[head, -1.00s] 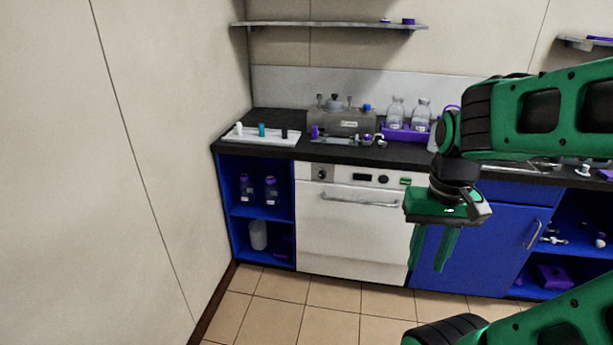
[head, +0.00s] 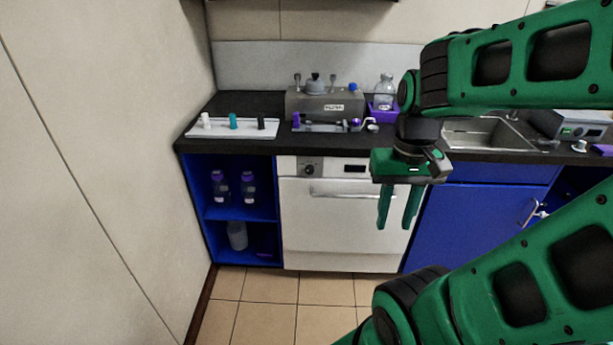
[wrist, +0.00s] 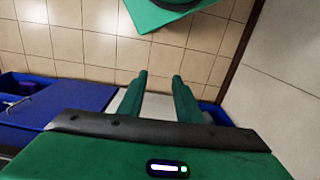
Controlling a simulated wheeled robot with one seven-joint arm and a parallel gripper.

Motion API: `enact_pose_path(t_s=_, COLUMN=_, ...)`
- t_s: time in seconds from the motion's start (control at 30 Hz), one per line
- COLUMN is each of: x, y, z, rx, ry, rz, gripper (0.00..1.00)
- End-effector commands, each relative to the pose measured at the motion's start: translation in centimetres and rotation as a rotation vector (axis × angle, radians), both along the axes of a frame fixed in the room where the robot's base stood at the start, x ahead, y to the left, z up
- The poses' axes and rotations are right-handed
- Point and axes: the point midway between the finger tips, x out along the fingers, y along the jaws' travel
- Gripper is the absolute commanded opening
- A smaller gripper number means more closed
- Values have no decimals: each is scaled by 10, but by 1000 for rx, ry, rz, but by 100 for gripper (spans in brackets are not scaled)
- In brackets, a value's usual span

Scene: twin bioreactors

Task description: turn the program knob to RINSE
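The program knob (head: 309,170) is a dark round dial on the left of the control panel of the white washer (head: 335,222), under the black counter. Its markings are too small to read. My gripper (head: 398,226) hangs fingers down in front of the washer's right side, to the right of the knob and apart from it. Its two green fingers stand apart with nothing between them; they also show in the wrist view (wrist: 158,82). The gripper hides the right end of the control panel.
The washer has a handle bar (head: 340,194). An open blue shelf (head: 247,212) with bottles stands to its left, a blue cabinet (head: 470,222) to its right. The counter (head: 250,104) carries a white tray (head: 222,131) and a grey device (head: 322,106). The tiled floor (head: 270,318) in front is clear.

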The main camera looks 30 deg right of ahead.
Motion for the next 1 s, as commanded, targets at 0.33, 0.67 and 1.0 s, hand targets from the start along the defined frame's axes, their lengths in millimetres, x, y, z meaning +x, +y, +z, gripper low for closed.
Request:
enact_pose_path(t_s=0.33, x=11, y=-21, z=-19, rx=-54, ry=44, rz=33, gripper=45)
enact_pose_path(t_s=0.67, x=54, y=-69, z=-77, rx=-257, ry=185, rz=156, gripper=45)
enact_pose_path(t_s=1.0, x=94, y=-119, z=-122, rx=-539, ry=338, rz=373, gripper=45)
